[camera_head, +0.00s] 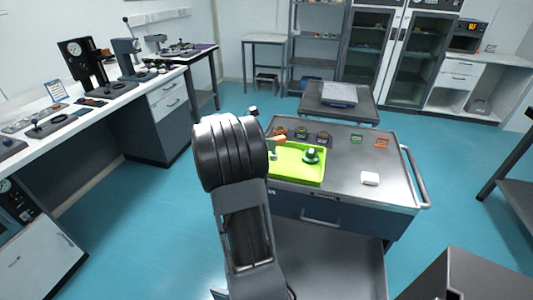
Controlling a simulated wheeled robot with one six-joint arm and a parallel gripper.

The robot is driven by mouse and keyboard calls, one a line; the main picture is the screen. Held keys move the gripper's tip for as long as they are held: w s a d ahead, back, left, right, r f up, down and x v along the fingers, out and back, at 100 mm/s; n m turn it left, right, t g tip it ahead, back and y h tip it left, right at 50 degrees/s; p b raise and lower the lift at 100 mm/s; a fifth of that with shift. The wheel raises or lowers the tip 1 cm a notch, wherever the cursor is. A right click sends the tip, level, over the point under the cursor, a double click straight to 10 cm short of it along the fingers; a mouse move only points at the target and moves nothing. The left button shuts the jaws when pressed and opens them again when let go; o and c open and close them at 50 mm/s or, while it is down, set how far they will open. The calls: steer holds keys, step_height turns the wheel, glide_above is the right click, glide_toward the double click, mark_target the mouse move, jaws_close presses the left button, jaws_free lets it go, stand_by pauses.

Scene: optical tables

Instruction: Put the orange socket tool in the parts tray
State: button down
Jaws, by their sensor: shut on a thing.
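The bright green parts tray (297,177) lies on the left part of the grey cart top. A dark green round part (311,155) stands in it. An orange piece (277,140), which looks like the socket tool, shows beside my arm at the tray's far left. Its left end is hidden behind my arm, so I cannot tell whether it is held or touches the tray. My gripper is hidden behind the thick dark joint of my arm, which also covers the tray's left side.
A workbench (130,95) with instruments runs along the left. Blue floor is clear between.

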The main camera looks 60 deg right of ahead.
steer(key=shift+w+d+f, duration=0.15)
steer(key=shift+d+f, duration=0.1)
steer(key=shift+f, duration=0.65)
steer(key=shift+w+d+f, duration=0.2)
steer(key=shift+d+f, duration=0.1)
steer(key=shift+f, duration=0.55)
steer(key=shift+w+d+f, duration=0.15)
steer(key=shift+d+f, duration=0.1)
steer(key=shift+f, duration=0.65)
steer(key=c, duration=0.9)
jaws_free()
steer(key=shift+a, duration=0.1)
